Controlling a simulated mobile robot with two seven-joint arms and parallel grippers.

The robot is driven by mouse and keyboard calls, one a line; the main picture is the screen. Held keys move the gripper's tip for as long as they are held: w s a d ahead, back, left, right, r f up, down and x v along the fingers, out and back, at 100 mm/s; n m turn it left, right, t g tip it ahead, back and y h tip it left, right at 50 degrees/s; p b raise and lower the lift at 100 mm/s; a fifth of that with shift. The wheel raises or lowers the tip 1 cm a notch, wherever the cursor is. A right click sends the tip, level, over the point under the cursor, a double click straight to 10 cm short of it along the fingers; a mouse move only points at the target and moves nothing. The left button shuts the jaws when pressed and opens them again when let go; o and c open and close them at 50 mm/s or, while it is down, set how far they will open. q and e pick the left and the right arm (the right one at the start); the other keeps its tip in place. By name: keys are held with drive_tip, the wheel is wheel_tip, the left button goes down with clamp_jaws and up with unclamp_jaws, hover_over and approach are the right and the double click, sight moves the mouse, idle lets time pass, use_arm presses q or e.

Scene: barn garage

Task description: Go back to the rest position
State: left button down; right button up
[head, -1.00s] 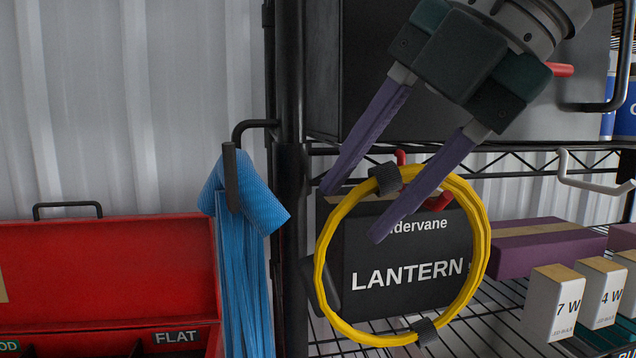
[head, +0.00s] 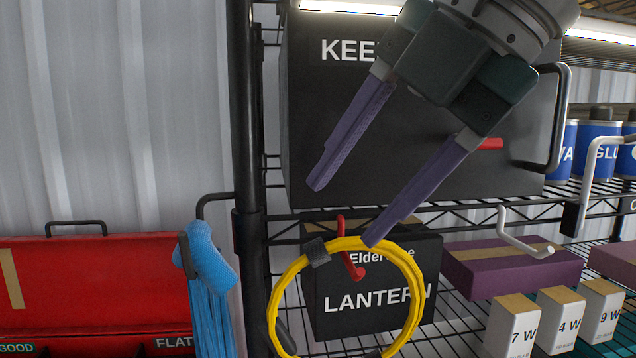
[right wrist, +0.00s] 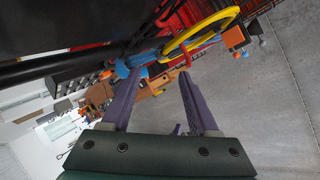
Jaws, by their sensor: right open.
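My right gripper (head: 340,214) comes in from the upper right of the head view, its two purple fingers wide apart and empty. A yellow ring-shaped coil (head: 421,290) with dark bands hangs on a red hook (head: 349,258) in front of the black lantern box (head: 372,321). One fingertip overlaps the coil's top in the head view; whether they touch I cannot tell. In the right wrist view the purple fingers (right wrist: 152,95) are spread, and the yellow coil (right wrist: 205,30) shows beyond them with nothing between the tips. My left gripper is not in view.
A black box (head: 330,110) stands on the shelf behind my gripper. A blue strap bundle (head: 208,300) hangs on the post's hook at left, beside a red toolbox (head: 100,285). A white hook (head: 525,242), a purple box (head: 510,272) and small bulb boxes (head: 512,325) are at right.

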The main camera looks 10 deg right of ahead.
drive_tip(key=s+f+m, duration=0.4)
drive_tip(key=f+m, duration=0.3)
drive_tip(key=s+f+m, duration=0.5)
drive_tip(key=f+m, duration=0.2)
drive_tip(key=f, duration=0.1)
drive_tip(key=s+d+f+m+g+h, duration=0.1)
drive_tip(key=s+d+f+m+h, duration=0.4)
drive_tip(key=s+d+f+m, duration=0.3)
drive_tip(key=s+d+m, duration=0.3)
drive_tip(key=s, duration=0.1)
drive_tip(key=shift+s, duration=0.15)
drive_tip(key=shift+d, duration=0.1)
